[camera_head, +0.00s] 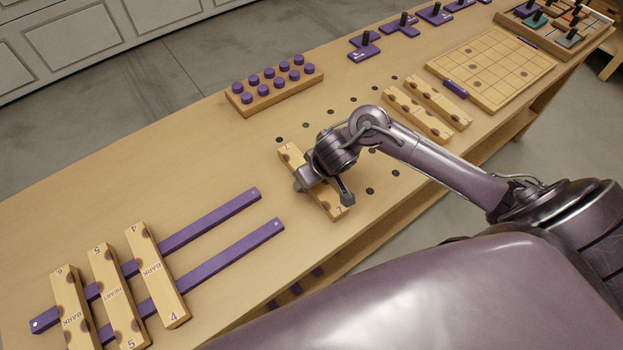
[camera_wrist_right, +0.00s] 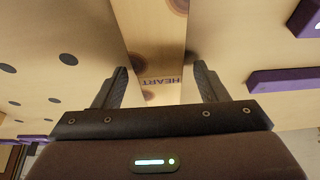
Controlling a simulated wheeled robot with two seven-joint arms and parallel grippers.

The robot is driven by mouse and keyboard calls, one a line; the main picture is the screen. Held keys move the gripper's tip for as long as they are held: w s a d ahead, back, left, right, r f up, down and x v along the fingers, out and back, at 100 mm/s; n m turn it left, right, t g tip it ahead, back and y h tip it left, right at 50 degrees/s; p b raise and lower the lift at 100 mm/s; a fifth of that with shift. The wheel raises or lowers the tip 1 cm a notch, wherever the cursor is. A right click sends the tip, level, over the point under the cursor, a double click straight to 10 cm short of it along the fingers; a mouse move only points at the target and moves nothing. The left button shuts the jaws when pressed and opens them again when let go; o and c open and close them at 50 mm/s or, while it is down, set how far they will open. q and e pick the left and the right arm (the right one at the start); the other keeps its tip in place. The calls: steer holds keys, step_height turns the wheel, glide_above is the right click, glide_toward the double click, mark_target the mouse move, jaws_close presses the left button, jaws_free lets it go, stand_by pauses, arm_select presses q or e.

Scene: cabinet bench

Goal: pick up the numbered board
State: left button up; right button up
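A pale wooden board (camera_head: 291,157) lies on the bench near the middle in the head view. A numeral shows at each end and looks like a 7. The wrist view shows the same board (camera_wrist_right: 158,50) with the word HEART and dark round marks. My right gripper (camera_head: 322,190) is over the board's middle and hides part of it. Its two fingers (camera_wrist_right: 160,87) are open, one on each side of the board, with a gap visible on both sides. My left gripper is in neither view.
Several numbered boards (camera_head: 111,288) lie across two purple rails (camera_head: 215,217) at the lower left. A block with purple pegs (camera_head: 274,98) stands behind. Two more boards (camera_head: 418,112) and a square grid board (camera_head: 490,65) lie to the right. Dark holes dot the bench.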

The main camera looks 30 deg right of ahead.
steer(key=c, duration=1.1)
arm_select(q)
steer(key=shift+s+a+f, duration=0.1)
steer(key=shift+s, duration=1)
arm_select(e)
steer(key=shift+c, duration=0.2)
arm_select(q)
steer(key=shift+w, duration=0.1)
arm_select(e)
steer(key=shift+r, duration=0.1)
